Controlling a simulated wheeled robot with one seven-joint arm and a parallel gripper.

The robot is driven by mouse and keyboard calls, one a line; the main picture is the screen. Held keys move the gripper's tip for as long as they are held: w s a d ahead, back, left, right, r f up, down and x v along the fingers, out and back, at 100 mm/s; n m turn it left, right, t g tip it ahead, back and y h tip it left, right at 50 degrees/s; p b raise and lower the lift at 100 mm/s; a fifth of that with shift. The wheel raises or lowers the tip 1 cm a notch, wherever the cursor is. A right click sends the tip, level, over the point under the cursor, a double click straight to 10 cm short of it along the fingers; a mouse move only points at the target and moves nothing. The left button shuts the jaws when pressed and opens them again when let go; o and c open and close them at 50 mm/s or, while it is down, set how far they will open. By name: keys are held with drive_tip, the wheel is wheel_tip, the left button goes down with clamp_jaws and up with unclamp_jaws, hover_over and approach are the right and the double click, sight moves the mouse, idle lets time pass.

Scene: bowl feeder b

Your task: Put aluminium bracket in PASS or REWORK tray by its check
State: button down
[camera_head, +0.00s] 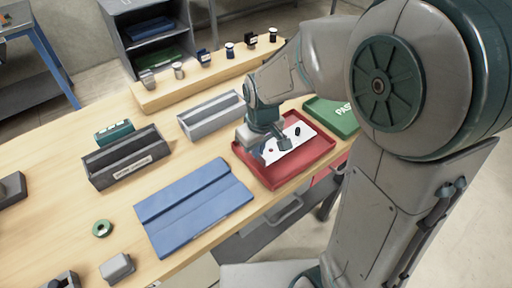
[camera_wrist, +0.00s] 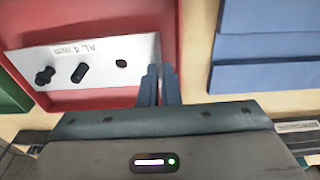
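The aluminium bracket (camera_head: 286,146) is a pale plate with dark holes and a bent end. In the wrist view the bracket (camera_wrist: 105,58) shows a handwritten label, seemingly "AL 4 mm". My gripper (camera_wrist: 160,85) has its fingers close together at the bracket's bent end and appears shut on it. In the head view my gripper (camera_head: 262,146) is over the left part of the red tray (camera_head: 270,180). The bracket is over or in this tray; I cannot tell whether it touches the floor. The green tray (camera_head: 338,118), lettered "PAS…", is to the right, partly hidden by my arm.
A blue folded mat (camera_head: 195,205) lies left of the red tray. A grey bin (camera_head: 212,117) and a dark bin (camera_head: 128,160) stand behind. A raised wooden ledge (camera_head: 205,78) holds several small items. A green ring (camera_head: 102,229) lies at front left.

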drive_tip(key=shift+f+b, duration=0.3)
drive_tip(key=shift+f, duration=0.15)
drive_tip(key=c, duration=1.6)
unclamp_jaws()
drive_tip(key=shift+c, duration=0.2)
drive_tip(key=shift+r, duration=0.15)
drive_tip(key=shift+r+p, duration=0.25)
drive_tip(key=shift+p, duration=0.15)
wheel_tip(320, 180, up, 12)
drive_tip(key=s, duration=0.1)
drive_tip(key=s+d+f+m+t, duration=0.1)
drive_tip(key=s+d+f+m, duration=0.2)
drive_tip(key=s+d+m, duration=0.3)
drive_tip(key=shift+s+d+m+t+h+p, duration=0.3)
drive_tip(key=shift+s+d+m+t, duration=0.1)
drive_tip(key=shift+s+d, duration=2.35)
